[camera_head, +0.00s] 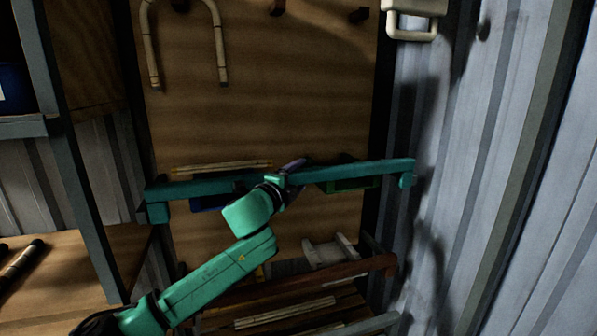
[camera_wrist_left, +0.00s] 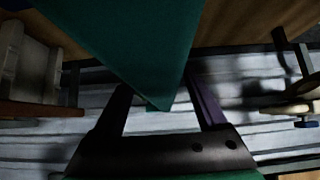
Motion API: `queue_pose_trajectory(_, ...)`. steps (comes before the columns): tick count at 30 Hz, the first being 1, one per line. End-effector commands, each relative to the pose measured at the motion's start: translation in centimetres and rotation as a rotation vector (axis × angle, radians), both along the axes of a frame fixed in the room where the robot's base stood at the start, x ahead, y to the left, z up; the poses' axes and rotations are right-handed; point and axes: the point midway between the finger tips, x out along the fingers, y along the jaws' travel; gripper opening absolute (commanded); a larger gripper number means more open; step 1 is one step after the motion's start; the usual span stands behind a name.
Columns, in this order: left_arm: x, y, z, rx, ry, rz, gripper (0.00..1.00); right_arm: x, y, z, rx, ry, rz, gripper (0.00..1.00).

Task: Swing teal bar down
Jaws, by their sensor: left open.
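The teal bar (camera_head: 350,173) runs roughly level across the front of the wooden back panel, with a short downturned piece at each end. My left gripper (camera_head: 291,168) is at the middle of the bar, seen from behind my green arm. In the left wrist view the teal bar (camera_wrist_left: 130,35) fills the upper middle as a broad wedge. Its lower tip reaches between the two spread fingers of my left gripper (camera_wrist_left: 160,88). The fingers are open, and I cannot tell whether either touches the bar. My right gripper is out of view.
A bent rattan piece (camera_head: 220,50) hangs on the wooden panel (camera_head: 300,90). Rattan sticks (camera_head: 215,166) lie behind the bar, and more (camera_head: 285,313) lie on slats below. A brown rail (camera_head: 340,271) crosses below. Corrugated metal wall (camera_head: 500,180) bounds the right; a shelf post (camera_head: 75,180) stands left.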

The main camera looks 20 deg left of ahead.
Motion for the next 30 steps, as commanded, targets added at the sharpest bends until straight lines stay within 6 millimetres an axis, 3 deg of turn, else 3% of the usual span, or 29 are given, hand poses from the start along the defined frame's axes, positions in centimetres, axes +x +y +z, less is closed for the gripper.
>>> queue_pose_trajectory(6, 0.09, -0.04, -0.05, 0.0, 0.0, 0.0, 0.75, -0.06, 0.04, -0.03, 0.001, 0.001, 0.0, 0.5)
queue_pose_trajectory(8, 0.09, -0.03, -0.05, -0.001, 0.0, 0.0, 0.56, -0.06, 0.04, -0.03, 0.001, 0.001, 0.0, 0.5)
queue_pose_trajectory(12, 0.07, -0.01, -0.05, -0.001, 0.0, 0.0, 0.02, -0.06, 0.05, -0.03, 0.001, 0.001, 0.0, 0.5)
queue_pose_trajectory(30, 0.07, 0.0, -0.16, -0.001, 0.002, 0.001, 0.0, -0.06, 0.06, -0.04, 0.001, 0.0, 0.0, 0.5)
